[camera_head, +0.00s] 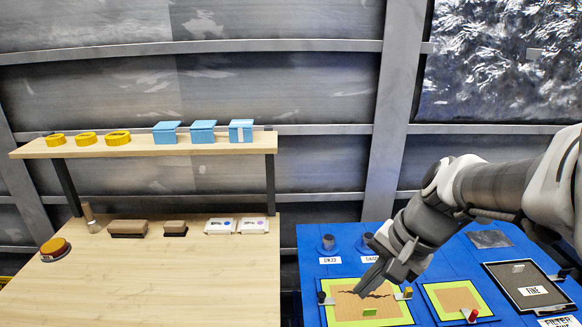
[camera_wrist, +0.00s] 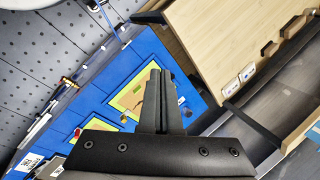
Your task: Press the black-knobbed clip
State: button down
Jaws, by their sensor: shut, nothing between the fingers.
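The black-knobbed clip (camera_head: 322,297) sits at the left edge of a lime-bordered panel (camera_head: 345,319) on the blue board. The panel has a tan centre with a dark crack and a green piece on it. A second clip with a yellowish knob (camera_head: 408,293) is at the panel's right edge. My gripper (camera_head: 364,289) is shut and empty, its tips over the cracked panel, to the right of the black knob and apart from it. In the wrist view my gripper (camera_wrist: 160,75) points toward the board; I cannot make out the black knob there.
A smaller lime-bordered panel (camera_head: 429,299) with a red-knobbed clip (camera_head: 473,315) lies to the right, beside a black-framed filter (camera_head: 500,272). A wooden bench (camera_head: 150,290) with a shelf stands at left.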

jog(key=w+d+f+m+t+y+b, duration=0.1)
jog(key=w+d+f+m+y, duration=0.1)
jog(key=w+d+f+m, duration=0.3)
jog(key=w+d+f+m+t+y+b, duration=0.1)
jog(key=w+d+f+m+y+b, duration=0.1)
jog(key=w+d+f+m, duration=0.3)
notch_tip(320, 180, down, 7)
jog(key=w+m+y, duration=0.1)
jog(key=m, duration=0.3)
jog(key=shift+w+m, duration=0.15)
jog(key=shift+m, duration=0.25)
jog(key=shift+a, duration=0.1)
jog(key=b, duration=0.2)
send_near(325, 302)
jog(key=f, duration=0.1)
jog(key=a+f, duration=0.1)
jog(key=f, duration=0.1)
jog(key=shift+w+a+r, duration=0.1)
jog(key=shift+w+a, duration=0.2)
jog(key=shift+a, duration=0.2)
jog(key=shift+w+a+r, duration=0.15)
jog(key=shift+w+a, duration=0.15)
jog(key=shift+a, duration=0.25)
jog(key=shift+w+a, duration=0.3)
jog(key=shift+a, duration=0.25)
